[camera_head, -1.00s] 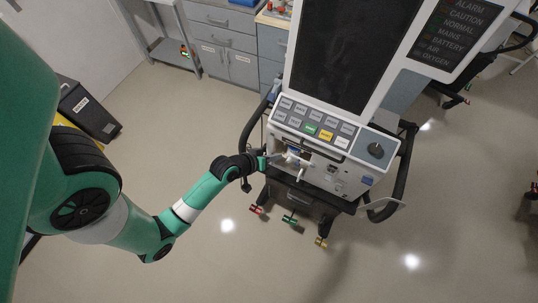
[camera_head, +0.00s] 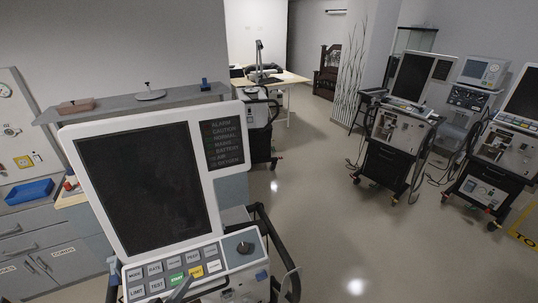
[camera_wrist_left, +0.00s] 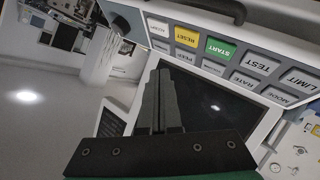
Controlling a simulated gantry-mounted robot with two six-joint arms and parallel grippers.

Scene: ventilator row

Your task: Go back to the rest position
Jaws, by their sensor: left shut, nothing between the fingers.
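The nearest ventilator has a dark screen (camera_head: 148,190) in a white frame and a button panel (camera_head: 172,274) with green START and yellow RESET keys. A round knob (camera_head: 245,248) sits at the panel's right. My left gripper (camera_head: 186,281) shows only as a grey tip at the bottom edge, in front of the panel. In the left wrist view its fingers (camera_wrist_left: 160,72) are shut together with nothing between them. The panel appears upside down there, beyond the fingers; I cannot tell the gap. My right gripper is in no view.
A grey shelf (camera_head: 140,104) and cabinets with a blue tray (camera_head: 28,192) stand at the left. More ventilators (camera_head: 400,130) stand at the right. The floor (camera_head: 335,225) between is clear. A black handle rail (camera_head: 278,250) sticks out beside the nearest ventilator.

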